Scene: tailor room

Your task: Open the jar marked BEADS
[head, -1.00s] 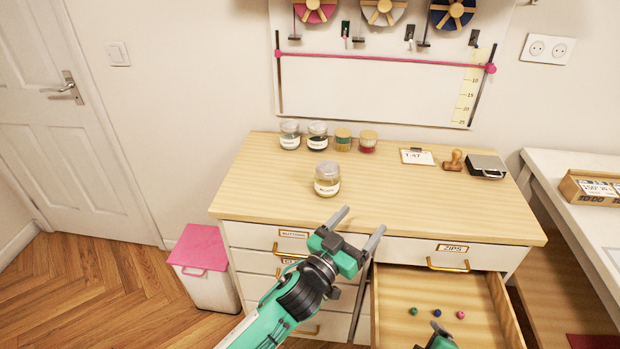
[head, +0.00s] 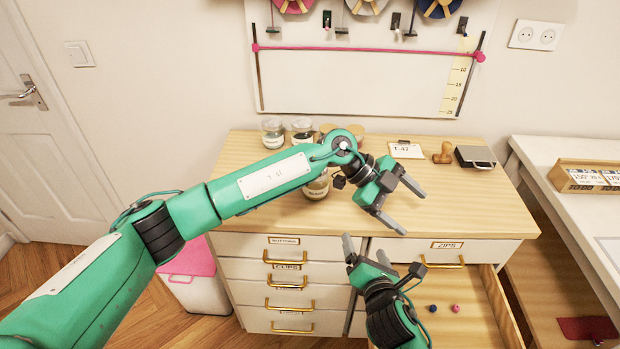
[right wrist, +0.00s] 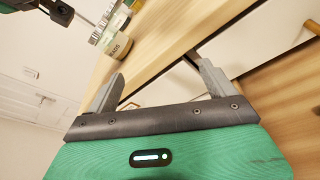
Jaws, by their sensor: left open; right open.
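The jar marked BEADS (head: 316,191) stands on the wooden counter top, partly hidden behind my left arm in the head view. Its label, turned on its side, shows partly in the right wrist view (right wrist: 117,47). My left gripper (head: 412,211) is open and empty over the counter, to the right of the jar and apart from it. My right gripper (head: 367,250) is open and empty at the counter's front edge, below and right of the jar. Its two fingers show apart in the right wrist view (right wrist: 156,70), with nothing between them.
Other jars (head: 273,133) stand at the counter's back, partly behind my left arm. A card (head: 406,150), a stamp (head: 443,153) and a dark box (head: 475,157) lie at the back right. An open drawer (head: 485,325) holding small balls juts out at front right.

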